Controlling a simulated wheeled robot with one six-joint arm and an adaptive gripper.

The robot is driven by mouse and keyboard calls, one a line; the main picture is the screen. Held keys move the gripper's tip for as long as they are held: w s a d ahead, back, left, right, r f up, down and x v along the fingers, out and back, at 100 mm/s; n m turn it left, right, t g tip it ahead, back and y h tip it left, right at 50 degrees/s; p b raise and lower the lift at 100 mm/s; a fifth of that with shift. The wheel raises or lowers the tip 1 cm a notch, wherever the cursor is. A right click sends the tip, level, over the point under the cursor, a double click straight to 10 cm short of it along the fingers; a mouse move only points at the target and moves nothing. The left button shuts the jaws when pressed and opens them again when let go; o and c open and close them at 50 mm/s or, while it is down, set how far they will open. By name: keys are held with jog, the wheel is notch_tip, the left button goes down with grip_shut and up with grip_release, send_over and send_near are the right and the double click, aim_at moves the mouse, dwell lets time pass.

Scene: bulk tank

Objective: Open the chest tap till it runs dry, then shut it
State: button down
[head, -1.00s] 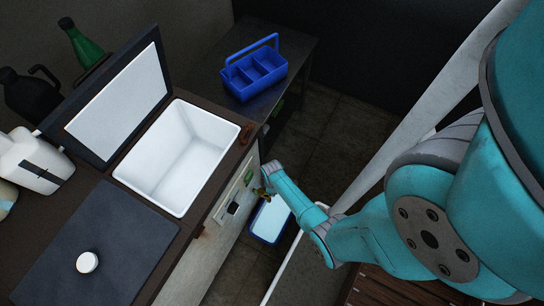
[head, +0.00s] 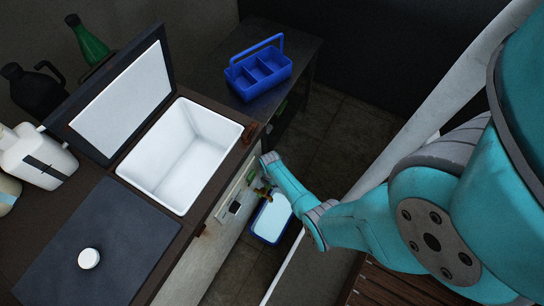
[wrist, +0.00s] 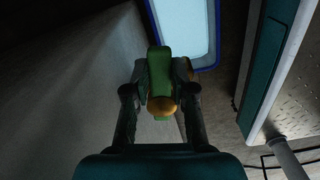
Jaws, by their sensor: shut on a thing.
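The chest (head: 160,202) stands at the left with its lid (head: 120,95) raised. Its white inner basin (head: 180,155) looks empty, with no clear water line. The brass tap (head: 263,191) is low on the chest's front; its body also shows in the wrist view (wrist: 161,106). My gripper (wrist: 160,82) is shut on the tap's green handle (wrist: 159,62), one finger on each side. Below it a blue-rimmed tub (head: 270,220) stands on the floor, pale inside. I cannot make out a stream from the tap.
A blue caddy (head: 257,68) sits on a dark side table (head: 290,45) behind. A dark closed lid with a white knob (head: 88,259) is at the front left. A green bottle (head: 87,38) and jugs stand behind the chest. Open floor lies right of the side table.

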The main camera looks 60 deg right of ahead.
jog(key=shift+w+n, duration=0.25)
jog(key=shift+n, duration=0.25)
jog(key=c, duration=1)
grip_release()
jog(key=shift+o, duration=0.2)
jog(key=shift+r, duration=0.1)
notch_tip(320, 180, up, 12)
